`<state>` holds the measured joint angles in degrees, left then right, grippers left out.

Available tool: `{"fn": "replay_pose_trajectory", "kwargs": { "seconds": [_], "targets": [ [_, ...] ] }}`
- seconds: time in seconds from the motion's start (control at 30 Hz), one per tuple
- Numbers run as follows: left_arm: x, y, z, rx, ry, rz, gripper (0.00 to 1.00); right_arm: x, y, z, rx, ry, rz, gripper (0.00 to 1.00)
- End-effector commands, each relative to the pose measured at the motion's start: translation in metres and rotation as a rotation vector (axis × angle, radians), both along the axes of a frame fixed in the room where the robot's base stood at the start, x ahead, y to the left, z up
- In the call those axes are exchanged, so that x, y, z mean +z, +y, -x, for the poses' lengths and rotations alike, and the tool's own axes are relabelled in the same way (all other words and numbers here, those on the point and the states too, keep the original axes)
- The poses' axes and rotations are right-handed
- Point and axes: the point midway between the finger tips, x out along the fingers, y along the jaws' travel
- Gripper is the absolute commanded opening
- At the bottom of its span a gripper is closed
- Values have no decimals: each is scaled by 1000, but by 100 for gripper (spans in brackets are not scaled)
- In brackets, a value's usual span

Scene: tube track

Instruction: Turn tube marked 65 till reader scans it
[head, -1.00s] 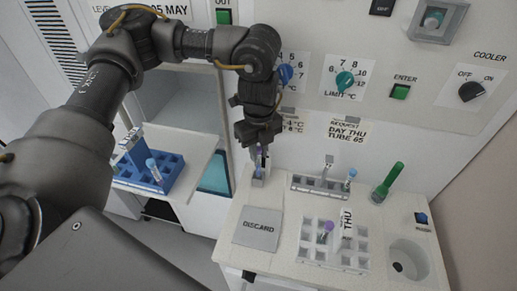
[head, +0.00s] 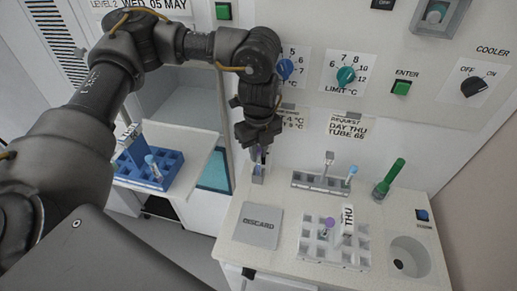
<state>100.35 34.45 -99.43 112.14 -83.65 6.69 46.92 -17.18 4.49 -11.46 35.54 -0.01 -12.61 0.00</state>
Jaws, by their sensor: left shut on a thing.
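My left gripper (head: 258,152) points down at the back left of the white counter. It is shut on a tube (head: 259,159), of which only a small purplish part shows between the fingers. The tube is at a small grey holder (head: 258,175), which looks like the reader. I cannot read the tube's number, nor tell how it faces. A request note (head: 348,128) on the wall reads "DAY THU TUBE" and a number, blurred, like 65. My right gripper is out of view.
A white rack (head: 305,250) marked THU holds a purple-capped tube (head: 329,223). Behind it are a grey rack (head: 310,181) with a blue-capped tube (head: 351,172) and a green tube (head: 390,178). A discard pad (head: 257,225) lies in front. A blue rack (head: 172,174) stands left.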

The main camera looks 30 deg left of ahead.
Motion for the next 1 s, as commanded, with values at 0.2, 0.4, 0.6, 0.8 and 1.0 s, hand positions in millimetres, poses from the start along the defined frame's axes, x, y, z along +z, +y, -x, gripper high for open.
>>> {"fn": "replay_pose_trajectory", "kwargs": {
  "seconds": [0.2,0.4,0.6,0.8,1.0],
  "targets": [
    [-6,0,0,0,0,0,2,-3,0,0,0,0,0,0],
    [-6,0,0,0,-1,1,2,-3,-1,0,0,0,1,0],
    [-6,0,0,0,-1,1,36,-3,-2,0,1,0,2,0],
    [-5,0,-1,1,-3,2,43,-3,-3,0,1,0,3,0],
    [-5,-1,-2,-1,-7,3,43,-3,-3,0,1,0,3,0]
  ]
}}
